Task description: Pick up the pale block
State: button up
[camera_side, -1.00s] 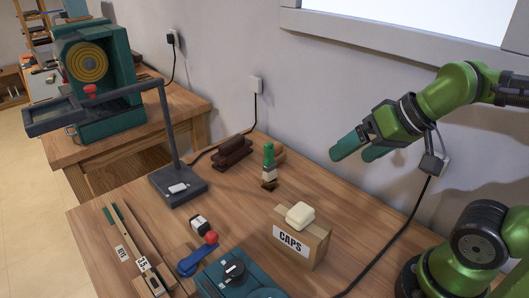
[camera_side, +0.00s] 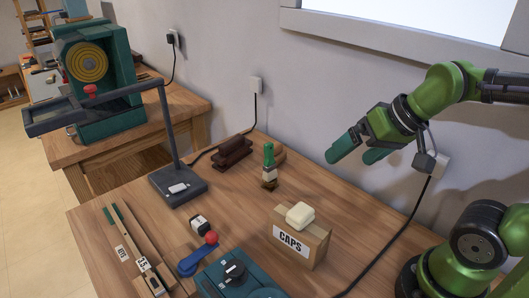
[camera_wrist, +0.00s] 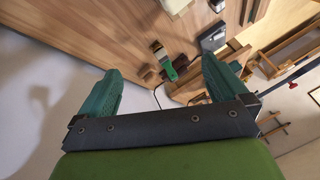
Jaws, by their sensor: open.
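The pale block (camera_side: 300,215) is a small cream block with rounded edges. It rests on top of a wooden box labelled CAPS (camera_side: 302,240) on the workbench. My gripper (camera_side: 353,152) is green, open and empty, held in the air above and to the right of the block, near the wall. In the wrist view, my gripper's two fingers (camera_wrist: 160,90) stand apart with nothing between them. A pale shape at the top edge of the wrist view (camera_wrist: 176,5) may be the block, but I cannot tell.
A green-handled brush (camera_side: 269,165) stands behind the box, near a dark brown rail-shaped piece (camera_side: 232,152). A teal machine (camera_side: 238,275) with a red-knobbed lever is in front. A lamp base (camera_side: 178,186) stands left. A black cable runs right of the box.

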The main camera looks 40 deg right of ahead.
jog(key=w+d+f+g, duration=0.2)
jog(key=w+d, duration=0.3)
jog(key=w, duration=0.6)
jog(key=n, duration=0.7)
send_near(277, 145)
jog(key=shift+h, duration=0.4)
jog(key=x, duration=1.1)
jog(key=shift+a+f, duration=0.3)
jog(key=shift+a, duration=0.05)
jog(key=c, duration=1.1)
jog(key=shift+c, duration=0.8)
jog(key=shift+r, duration=0.15)
